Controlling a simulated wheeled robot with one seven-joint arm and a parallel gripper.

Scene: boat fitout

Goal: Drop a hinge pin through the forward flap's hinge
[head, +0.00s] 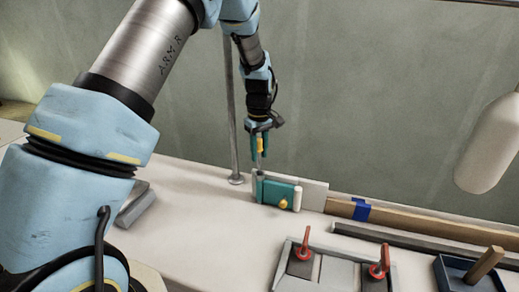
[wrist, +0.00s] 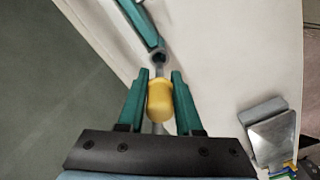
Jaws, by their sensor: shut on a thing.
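My gripper (head: 259,157) is shut on the yellow head of a hinge pin (head: 260,145), above the left end of the teal flap (head: 272,190). In the wrist view, my gripper's teal fingers (wrist: 160,88) clasp the yellow pin head (wrist: 160,100) from both sides. The thin grey shank points at a round grey hinge eye (wrist: 159,56) at the end of the teal flap (wrist: 142,20). The shank's tip overlaps the eye in this view; I cannot tell whether it is inside. The flap carries a yellow knob (head: 283,204).
A metal post (head: 231,110) stands close left of my gripper. A wooden rail (head: 400,217) with blue tape runs right. Red-handled clamps (head: 303,245) and a dark blue tray (head: 453,276) are in front. A white cylinder (head: 490,145) hangs at right. The left counter is mostly clear.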

